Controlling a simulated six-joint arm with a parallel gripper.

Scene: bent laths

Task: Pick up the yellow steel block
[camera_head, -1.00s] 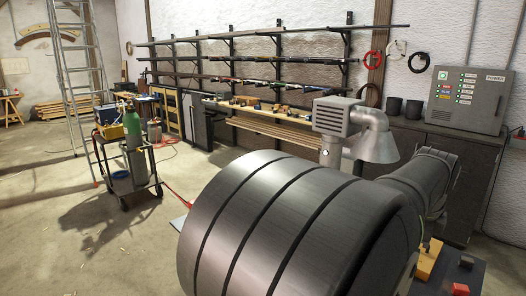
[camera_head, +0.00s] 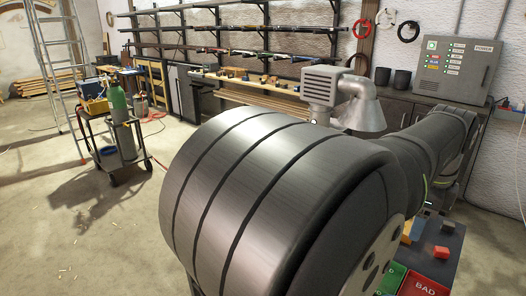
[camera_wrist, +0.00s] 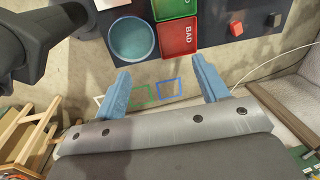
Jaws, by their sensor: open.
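A yellow-orange block (camera_head: 416,229) shows at the lower right in the head view, on the dark bench top, partly hidden by my arm. I cannot see it in the wrist view. My gripper (camera_wrist: 160,70) shows in the wrist view as two blue fingers spread wide apart, open, with nothing between them. The fingers point toward the bench's edge. The gripper is hidden in the head view.
A red tray marked BAD (camera_wrist: 180,38), a green tray (camera_wrist: 172,8) and a round blue dish (camera_wrist: 131,41) are beyond the fingers. A red cube (camera_wrist: 236,28) and a dark block (camera_wrist: 273,19) lie to their right. Floor shows between the fingers.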

